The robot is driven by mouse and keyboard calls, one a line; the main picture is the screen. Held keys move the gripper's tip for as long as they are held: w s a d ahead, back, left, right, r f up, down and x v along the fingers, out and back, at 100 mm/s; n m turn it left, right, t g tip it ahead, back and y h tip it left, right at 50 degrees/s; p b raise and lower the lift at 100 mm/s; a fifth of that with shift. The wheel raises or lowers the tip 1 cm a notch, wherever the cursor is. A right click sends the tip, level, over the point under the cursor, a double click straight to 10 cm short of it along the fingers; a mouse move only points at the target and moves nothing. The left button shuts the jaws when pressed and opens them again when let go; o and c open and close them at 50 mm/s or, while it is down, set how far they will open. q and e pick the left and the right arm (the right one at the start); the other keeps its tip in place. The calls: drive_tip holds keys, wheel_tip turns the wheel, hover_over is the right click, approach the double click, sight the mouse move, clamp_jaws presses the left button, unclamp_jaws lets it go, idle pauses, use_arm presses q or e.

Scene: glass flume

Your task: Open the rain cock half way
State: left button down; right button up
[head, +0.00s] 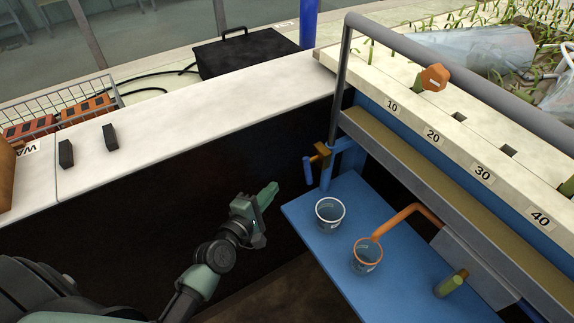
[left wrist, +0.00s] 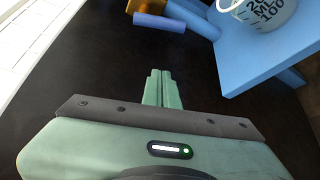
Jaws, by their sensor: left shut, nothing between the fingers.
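The rain cock is most likely the brass valve (head: 320,153) on the blue post by the flume's near left corner. Its blue lever (head: 308,170) points downward in the head view. In the left wrist view the brass body (left wrist: 148,5) is cut by the top edge, with the blue lever (left wrist: 158,22) just below it. My left gripper (head: 273,190) is shut and empty, left of the lever and apart from it. In the left wrist view its closed fingertips (left wrist: 160,76) point toward the lever. My right gripper is not in view.
A blue shelf (head: 300,213) holds a clear cup (head: 330,214) and an orange-rimmed cup (head: 367,256) under an orange pipe (head: 405,215). The white ledge (head: 200,105) lies left and behind. A grey rail (head: 440,70) runs along the flume.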

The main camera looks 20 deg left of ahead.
use_arm(q)
drive_tip(key=x, duration=1)
drive_tip(key=s+d, duration=0.1)
drive_tip(key=s+d+r+p, duration=0.1)
drive_tip(key=d, duration=0.1)
drive_tip(key=shift+s+d+r+p, duration=0.15)
drive_tip(key=shift+s+d+p, duration=0.05)
drive_tip(key=shift+s+p, duration=0.1)
